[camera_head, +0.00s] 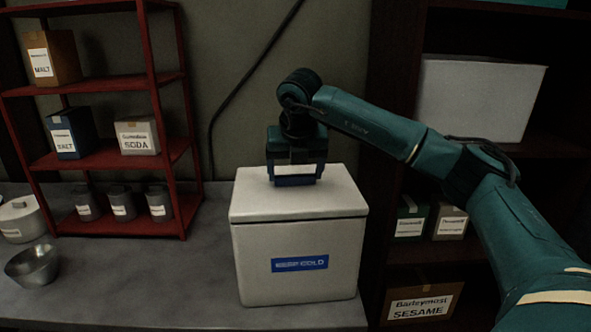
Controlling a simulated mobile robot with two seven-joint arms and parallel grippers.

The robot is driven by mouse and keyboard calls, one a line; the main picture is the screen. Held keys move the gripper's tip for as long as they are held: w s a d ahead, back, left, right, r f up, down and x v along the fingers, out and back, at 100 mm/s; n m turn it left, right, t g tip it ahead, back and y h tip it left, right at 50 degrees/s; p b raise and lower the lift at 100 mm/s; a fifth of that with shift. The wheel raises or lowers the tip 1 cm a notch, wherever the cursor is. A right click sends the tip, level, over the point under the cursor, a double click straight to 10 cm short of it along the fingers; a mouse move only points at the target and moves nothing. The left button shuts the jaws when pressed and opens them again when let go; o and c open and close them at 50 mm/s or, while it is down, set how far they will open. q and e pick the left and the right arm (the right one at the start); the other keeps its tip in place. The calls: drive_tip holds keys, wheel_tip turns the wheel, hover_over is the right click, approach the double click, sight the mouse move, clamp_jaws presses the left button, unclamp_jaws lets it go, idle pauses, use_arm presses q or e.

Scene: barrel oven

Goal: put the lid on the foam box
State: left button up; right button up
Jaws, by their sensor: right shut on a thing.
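The white foam box (297,283) stands on the grey counter with a blue "KEEP COLD" label on its front. The white lid (260,203) lies over the top of the box, with a thin dark line between lid and box along the front. My right gripper (296,181) reaches in from the right and points down at the top of the lid, shut on a part of it. The fingers hide the part they hold. My left gripper is not in view.
A red shelf (117,157) with labelled boxes and small tins stands at the left. A metal bowl (33,265) and a white round container (21,219) are at the far left. Dark shelving with a white bin (478,98) is at the right. The counter (150,285) left of the box is clear.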

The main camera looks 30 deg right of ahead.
idle(0.3)
drive_tip(key=o, duration=1.2)
wheel_tip(320, 180, up, 7)
drive_tip(key=p, duration=0.5)
drive_tip(key=shift+c, duration=0.3)
clamp_jaws()
idle(0.8)
